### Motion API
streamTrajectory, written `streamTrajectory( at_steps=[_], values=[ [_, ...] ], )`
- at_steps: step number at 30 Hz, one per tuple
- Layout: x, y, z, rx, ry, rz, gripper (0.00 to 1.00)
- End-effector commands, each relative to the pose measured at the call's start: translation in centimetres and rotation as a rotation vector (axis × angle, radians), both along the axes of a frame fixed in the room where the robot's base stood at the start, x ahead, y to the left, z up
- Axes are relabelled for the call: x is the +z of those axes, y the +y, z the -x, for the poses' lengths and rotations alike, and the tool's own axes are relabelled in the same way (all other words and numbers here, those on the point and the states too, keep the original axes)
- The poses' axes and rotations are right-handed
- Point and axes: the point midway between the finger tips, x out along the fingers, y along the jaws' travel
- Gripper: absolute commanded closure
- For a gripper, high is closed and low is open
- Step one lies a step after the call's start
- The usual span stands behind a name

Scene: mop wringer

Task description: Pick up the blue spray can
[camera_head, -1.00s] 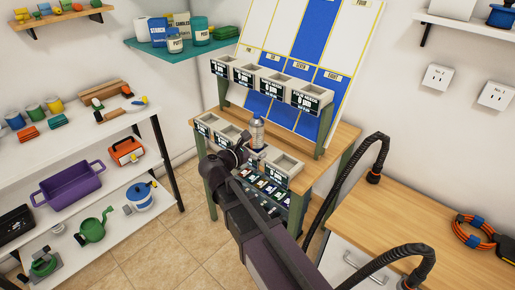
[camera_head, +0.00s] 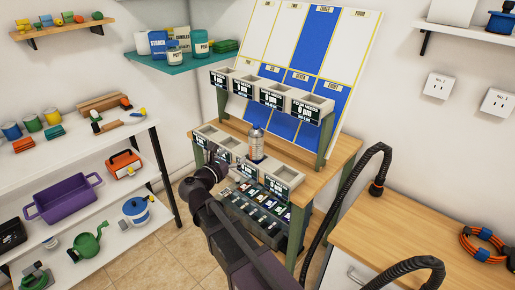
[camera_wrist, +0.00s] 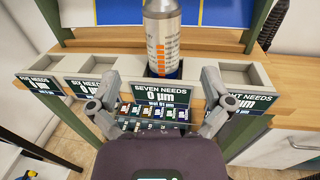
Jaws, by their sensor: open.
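The spray can (camera_head: 257,146) stands upright at the lower row of bins on the wooden stand. In the wrist view the can (camera_wrist: 162,40) is silver with orange print and a blue band at its bottom. Its foot sits in the bin labelled SEVEN NEEDS (camera_wrist: 155,95); the top is cut off there. My gripper (camera_wrist: 158,110) is open and empty, in front of and below this bin, with one finger on each side of the label. In the head view my gripper (camera_head: 232,174) is just left of and below the can, apart from it.
The neighbouring bin (camera_wrist: 248,75) on the right looks empty. An upper row of bins (camera_head: 272,95) stands behind the can, before a blue and white board (camera_head: 310,45). A tray of small coloured items (camera_head: 262,210) lies below. A wooden counter (camera_head: 430,225) is at right.

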Motion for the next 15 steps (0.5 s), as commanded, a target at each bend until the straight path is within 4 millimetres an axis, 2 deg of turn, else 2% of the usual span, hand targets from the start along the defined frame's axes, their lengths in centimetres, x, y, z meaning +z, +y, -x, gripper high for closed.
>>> streamTrajectory(
  at_steps=[15],
  values=[
    [0.0, -3.1, -5.8, -0.001, 0.0, -0.001, 0.0]
  ],
)
